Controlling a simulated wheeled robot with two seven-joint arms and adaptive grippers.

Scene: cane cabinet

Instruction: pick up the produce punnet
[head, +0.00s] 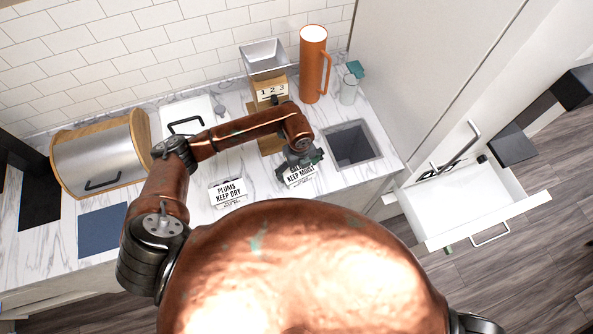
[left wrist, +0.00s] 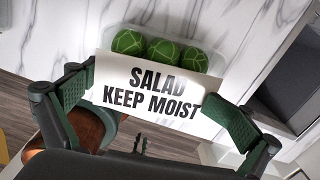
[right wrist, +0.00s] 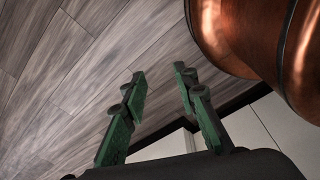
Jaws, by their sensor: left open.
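A clear punnet (left wrist: 213,64) holding several round green items (left wrist: 163,52) sits on the marble counter in the left wrist view. A white card reading "SALAD KEEP MOIST" (left wrist: 150,92) covers its near side. In the head view this card (head: 300,178) shows partly below my left gripper (head: 299,163), which hides most of the punnet. My left gripper is open above it, its fingers at either end of the card in the left wrist view; contact cannot be told. My right gripper (right wrist: 158,105) is open and empty over the wooden floor.
A "PLUMS KEEP DRY" card (head: 229,192) stands to the left. A sink (head: 353,146) lies to the right, beyond it an open drawer (head: 465,203). Behind are a scale (head: 265,58), an orange pitcher (head: 313,65) and a glass (head: 349,91). A bread bin (head: 98,155) is far left.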

